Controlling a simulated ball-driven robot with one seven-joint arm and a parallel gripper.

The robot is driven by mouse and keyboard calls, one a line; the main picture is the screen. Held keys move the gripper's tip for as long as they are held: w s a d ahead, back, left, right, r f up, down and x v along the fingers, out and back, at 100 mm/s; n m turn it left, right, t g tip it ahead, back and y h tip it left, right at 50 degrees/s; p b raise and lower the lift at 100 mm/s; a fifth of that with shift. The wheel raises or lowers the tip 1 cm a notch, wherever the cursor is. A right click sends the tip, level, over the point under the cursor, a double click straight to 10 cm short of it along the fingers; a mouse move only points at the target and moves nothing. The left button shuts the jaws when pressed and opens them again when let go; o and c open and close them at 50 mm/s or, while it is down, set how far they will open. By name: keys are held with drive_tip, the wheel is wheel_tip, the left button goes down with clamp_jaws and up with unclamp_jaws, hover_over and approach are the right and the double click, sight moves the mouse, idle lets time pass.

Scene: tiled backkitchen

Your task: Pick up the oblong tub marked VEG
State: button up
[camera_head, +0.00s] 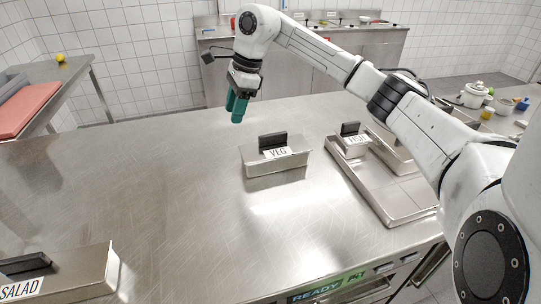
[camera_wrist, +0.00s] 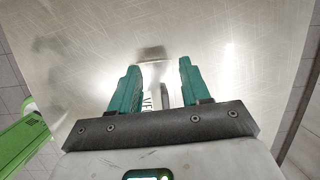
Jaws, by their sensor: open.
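The oblong tub marked VEG (camera_head: 276,160) is a steel tub with a dark grip block and a white label on top. It stands upright near the middle of the steel counter in the head view. My gripper (camera_head: 237,108) has green fingers, points down and is open and empty. It is above the counter, up and to the left of the tub in the head view, apart from it. In the wrist view, the open fingers (camera_wrist: 160,80) frame part of the tub's label (camera_wrist: 146,103); most of the tub is hidden behind my gripper.
A similar tub marked SALAD (camera_head: 75,273) stands at the front left. A steel tray (camera_head: 400,200) on the right holds a tub with a partly covered label (camera_head: 357,139) and another tub. Pots and small items (camera_head: 473,95) stand at the far right. The counter's left middle is clear.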

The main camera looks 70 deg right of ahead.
drive_tip(key=s+d+g+h, duration=0.2)
drive_tip(key=s+d+g, duration=0.1)
drive_tip(key=s+d, duration=0.4)
hover_over(273, 134)
drive_tip(key=shift+m, duration=0.4)
wheel_tip(273, 134, down, 5)
drive_tip(key=shift+f, duration=0.1)
drive_tip(key=shift+f+p, duration=0.95)
drive_tip(key=shift+f, duration=2.05)
clamp_jaws()
